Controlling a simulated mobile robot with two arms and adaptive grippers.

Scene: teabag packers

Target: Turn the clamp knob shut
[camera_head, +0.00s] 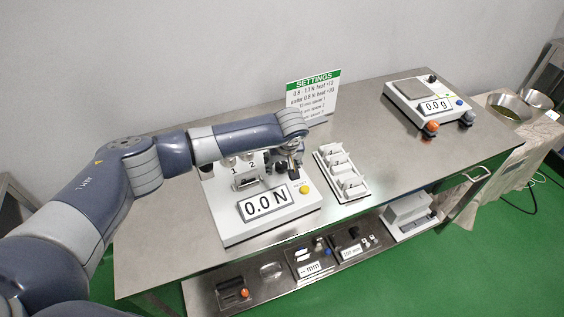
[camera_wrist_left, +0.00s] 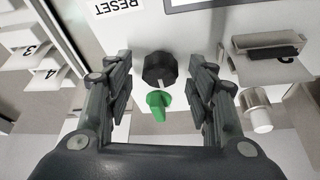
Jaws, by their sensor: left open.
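My left gripper (camera_head: 289,167) is over the right side of the white force tester, whose display (camera_head: 265,202) reads 0.0 N. In the left wrist view the left gripper (camera_wrist_left: 160,100) is open, with one finger on each side of a black round knob (camera_wrist_left: 160,68) and a green wing-shaped knob (camera_wrist_left: 158,104). Both knobs lie between the fingers with gaps on either side. I cannot tell for certain which is the clamp knob. In the head view the arm largely hides them. My right gripper is not in view.
A white rack (camera_head: 341,172) with several slots stands close to the right of the tester. A green-headed settings sign (camera_head: 313,95) stands behind. A scale (camera_head: 428,100) reading 0.0 g is at the far right. The steel table (camera_head: 390,150) is bare between rack and scale.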

